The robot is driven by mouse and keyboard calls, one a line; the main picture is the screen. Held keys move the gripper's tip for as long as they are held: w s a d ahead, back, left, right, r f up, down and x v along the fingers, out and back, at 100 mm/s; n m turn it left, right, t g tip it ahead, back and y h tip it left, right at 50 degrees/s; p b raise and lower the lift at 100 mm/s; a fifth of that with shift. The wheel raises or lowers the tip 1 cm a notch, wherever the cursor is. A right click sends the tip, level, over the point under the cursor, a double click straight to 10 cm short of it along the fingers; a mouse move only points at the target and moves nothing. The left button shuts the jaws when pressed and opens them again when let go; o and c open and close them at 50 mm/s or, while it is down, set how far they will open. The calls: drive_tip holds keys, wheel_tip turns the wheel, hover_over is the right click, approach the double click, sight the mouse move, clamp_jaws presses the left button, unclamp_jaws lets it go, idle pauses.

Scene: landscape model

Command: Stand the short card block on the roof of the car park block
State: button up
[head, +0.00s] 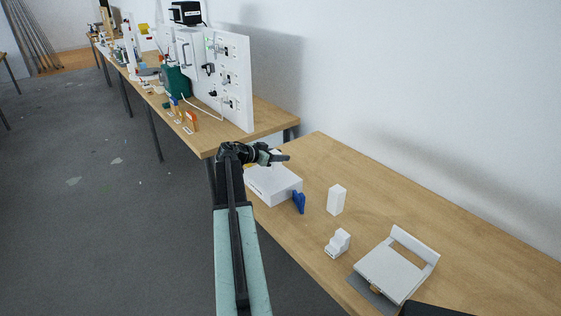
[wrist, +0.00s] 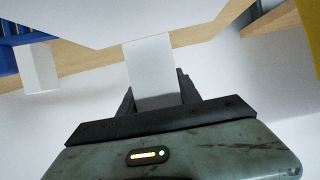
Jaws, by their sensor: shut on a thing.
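The car park block (head: 278,187) is a low, wide white box near the left end of the near table in the head view. My gripper (head: 280,158) is just above its far side. In the wrist view my gripper (wrist: 155,92) is shut on the short card block (wrist: 152,68), a plain pale block. The white roof (wrist: 90,18) fills the top of that view, and the block's far end overlaps it. I cannot tell whether they touch. In the head view the held block is barely distinguishable.
A blue piece (head: 299,202) stands by the car park block's right side. A taller white block (head: 336,200), a stepped white block (head: 338,243) and a white model with a raised back (head: 392,272) stand further right. A panel (head: 228,75) stands on the far table. The wall runs behind.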

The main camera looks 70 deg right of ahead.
wheel_tip(320, 180, down, 3)
drive_tip(key=shift+a+f+b, duration=0.1)
drive_tip(key=shift+f+b, duration=0.1)
drive_tip(key=shift+b, duration=0.8)
drive_tip(key=shift+r, duration=0.25)
drive_tip(key=shift+f, duration=0.25)
drive_tip(key=o, duration=1.3)
drive_tip(key=shift+r, duration=0.1)
drive_tip(key=shift+r, duration=0.1)
